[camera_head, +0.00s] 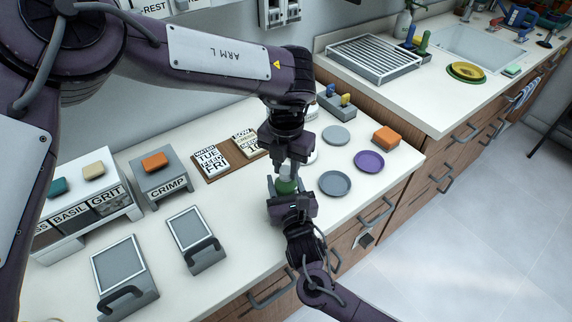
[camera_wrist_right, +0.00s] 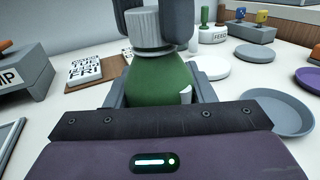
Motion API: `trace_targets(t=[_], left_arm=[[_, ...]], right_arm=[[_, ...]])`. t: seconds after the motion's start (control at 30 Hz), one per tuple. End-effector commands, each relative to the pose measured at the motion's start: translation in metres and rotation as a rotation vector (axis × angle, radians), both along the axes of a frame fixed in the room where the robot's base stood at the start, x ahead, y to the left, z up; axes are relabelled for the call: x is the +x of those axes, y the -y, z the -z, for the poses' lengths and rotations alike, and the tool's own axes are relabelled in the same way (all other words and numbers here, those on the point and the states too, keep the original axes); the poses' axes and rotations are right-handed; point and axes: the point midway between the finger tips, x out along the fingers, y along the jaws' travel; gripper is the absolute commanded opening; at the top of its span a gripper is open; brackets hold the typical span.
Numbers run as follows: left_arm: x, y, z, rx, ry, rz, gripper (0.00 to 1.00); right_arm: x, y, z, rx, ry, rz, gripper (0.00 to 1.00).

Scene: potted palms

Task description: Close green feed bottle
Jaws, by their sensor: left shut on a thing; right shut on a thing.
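The green feed bottle (camera_head: 286,186) stands on the white counter between my two grippers. In the right wrist view its rounded green body (camera_wrist_right: 158,84) fills the middle, upright, with a ribbed pale grey cap (camera_wrist_right: 149,30) on top. My left gripper (camera_head: 287,166) comes from above and is shut on the cap; its dark fingers flank the cap in the right wrist view. My right gripper (camera_head: 286,188) is low at the front and is shut on the bottle's body, with a grey finger on either side. The cap's lower edge sits at the bottle's neck; I cannot tell how tightly.
A grey-blue saucer (camera_head: 335,183), a purple saucer (camera_head: 369,162) and an orange block (camera_head: 386,138) lie to the right. A calendar board (camera_head: 211,160) and a CRIMP box (camera_head: 163,181) are to the left. Grey panelled stands (camera_head: 193,239) are at the front left.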

Motion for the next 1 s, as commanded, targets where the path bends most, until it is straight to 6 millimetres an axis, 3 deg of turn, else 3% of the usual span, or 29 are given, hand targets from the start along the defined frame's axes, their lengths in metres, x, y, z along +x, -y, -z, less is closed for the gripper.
trace_targets(t=[0.2, 0.37, 0.4, 0.53, 0.83, 1.0], left_arm=[[0.000, -0.001, 0.000, 0.003, 0.000, 0.446, 0.00], [0.000, -0.001, 0.000, 0.001, 0.000, 0.442, 0.00], [0.000, -0.001, 0.000, 0.001, 0.000, 0.441, 0.32], [0.000, 0.000, 0.000, 0.000, -0.001, 0.440, 0.48], [0.000, 0.000, -0.001, 0.000, 0.000, 0.439, 0.48], [0.001, 0.000, -0.016, -0.001, 0.003, 0.438, 0.48]], right_arm=[[0.000, 0.001, 0.001, 0.000, -0.001, 0.002, 0.00], [0.000, 0.001, 0.001, 0.000, -0.001, 0.002, 0.00], [0.000, 0.001, 0.001, 0.000, -0.001, 0.002, 0.00], [0.000, 0.001, 0.001, 0.000, -0.001, 0.002, 0.00], [0.000, 0.001, 0.000, 0.000, -0.001, 0.001, 0.00], [0.000, 0.001, 0.000, 0.000, -0.001, 0.001, 0.00]])
